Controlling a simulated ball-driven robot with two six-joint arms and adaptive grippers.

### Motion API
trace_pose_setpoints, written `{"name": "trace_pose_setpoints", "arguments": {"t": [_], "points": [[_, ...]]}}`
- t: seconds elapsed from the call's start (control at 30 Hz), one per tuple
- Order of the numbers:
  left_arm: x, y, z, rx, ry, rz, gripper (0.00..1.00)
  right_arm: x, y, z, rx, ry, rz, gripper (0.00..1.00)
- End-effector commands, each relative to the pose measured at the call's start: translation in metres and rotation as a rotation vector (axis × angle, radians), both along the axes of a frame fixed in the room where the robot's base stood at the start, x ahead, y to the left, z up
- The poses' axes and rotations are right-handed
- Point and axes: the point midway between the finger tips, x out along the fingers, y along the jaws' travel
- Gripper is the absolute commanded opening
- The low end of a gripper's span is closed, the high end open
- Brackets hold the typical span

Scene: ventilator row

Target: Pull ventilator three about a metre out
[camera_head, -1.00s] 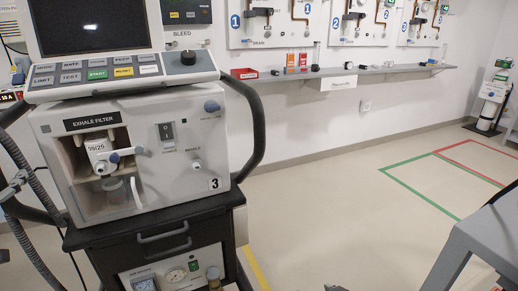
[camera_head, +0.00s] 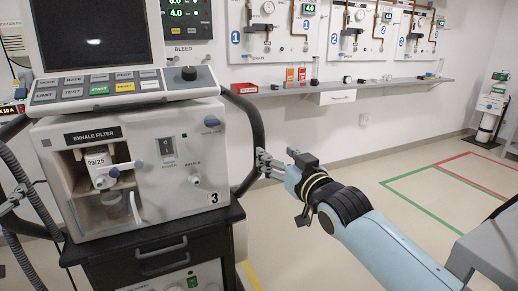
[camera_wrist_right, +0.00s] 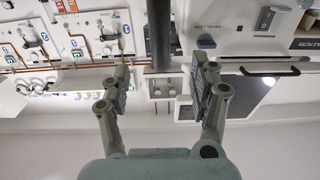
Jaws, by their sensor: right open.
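Ventilator three (camera_head: 180,205), a white box marked 3 with a tilted control panel, stands on a dark cart (camera_head: 165,255) at the left of the head view. A black curved handle (camera_head: 257,128) runs down its right side. My right gripper (camera_head: 266,165) is just right of this handle's lower part, fingers toward it. In the right wrist view, the open right gripper (camera_wrist_right: 163,78) has the dark handle bar (camera_wrist_right: 158,35) lined up between its fingers. I cannot tell whether they touch it.
Ribbed hoses (camera_head: 25,180) hang on the ventilator's left. A wall shelf (camera_head: 385,84) with small items runs along the back. Green and red floor outlines (camera_head: 400,198) mark open floor at right. A grey surface (camera_head: 490,245) stands at the lower right.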

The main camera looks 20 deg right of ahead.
Motion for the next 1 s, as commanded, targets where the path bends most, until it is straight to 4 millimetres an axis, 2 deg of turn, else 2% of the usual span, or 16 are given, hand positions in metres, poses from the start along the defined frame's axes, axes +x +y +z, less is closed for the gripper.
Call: {"name": "trace_pose_setpoints", "arguments": {"t": [0.6,0.8,1.0], "points": [[0.000,0.000,0.000,0.000,0.000,0.000,0.62,0.082,0.000,0.001,0.002,0.000,-0.001,0.62],[0.000,0.000,0.000,0.000,0.000,0.000,0.62,0.100,0.000,0.000,0.003,0.001,0.000,0.62],[0.000,0.000,0.000,0.000,0.000,0.000,0.62,0.107,0.000,0.000,0.001,0.001,-0.001,0.62]]}}
